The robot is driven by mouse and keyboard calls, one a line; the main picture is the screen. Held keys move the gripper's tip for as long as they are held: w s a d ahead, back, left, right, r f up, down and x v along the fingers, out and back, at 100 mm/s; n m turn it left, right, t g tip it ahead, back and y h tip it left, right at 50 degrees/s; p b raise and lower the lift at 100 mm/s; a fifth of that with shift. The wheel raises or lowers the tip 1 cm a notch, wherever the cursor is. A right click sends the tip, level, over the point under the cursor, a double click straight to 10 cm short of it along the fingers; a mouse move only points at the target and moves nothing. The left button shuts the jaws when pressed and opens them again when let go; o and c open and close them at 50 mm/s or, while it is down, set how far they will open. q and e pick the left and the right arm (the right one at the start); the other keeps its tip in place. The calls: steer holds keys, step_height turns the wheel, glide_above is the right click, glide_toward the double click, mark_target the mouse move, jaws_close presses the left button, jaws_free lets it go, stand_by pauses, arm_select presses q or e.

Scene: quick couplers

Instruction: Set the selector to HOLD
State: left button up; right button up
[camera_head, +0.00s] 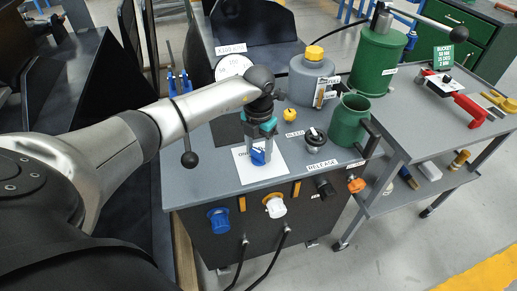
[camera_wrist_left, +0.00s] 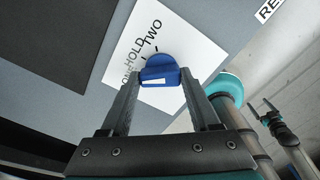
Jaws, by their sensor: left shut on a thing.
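The selector is a blue knob (camera_head: 258,157) on a white label plate (camera_head: 278,172) on the grey bench top. In the left wrist view the knob (camera_wrist_left: 159,70) shows a white strip on its near face, and the plate (camera_wrist_left: 186,48) reads ON…, HOLD and TWO, the first label partly hidden. Short black ticks fan out beside the knob; I cannot tell surely which label it points to. My left gripper (camera_head: 260,147) comes from above and is shut on the knob, one finger on each side.
A black round knob (camera_head: 315,139) and a RELEASE label (camera_head: 322,165) are right of the plate. Behind stand a grey jug with a yellow cap (camera_head: 313,70), a green mug (camera_head: 349,119) and a green cylinder (camera_head: 378,55). Blue and white couplers (camera_head: 275,206) line the bench front.

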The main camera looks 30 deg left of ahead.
mark_target(259, 151)
arm_select(q)
steer(key=m, duration=0.4)
steer(key=shift+w+b, duration=0.1)
steer(key=shift+b, duration=0.3)
steer(key=shift+m+b, duration=0.35)
steer(key=shift+m, duration=1.25)
steer(key=shift+r, duration=0.1)
steer(key=o, duration=1.4)
steer(key=shift+c, duration=0.2)
step_height(259, 151, up, 15)
steer(key=p, duration=0.2)
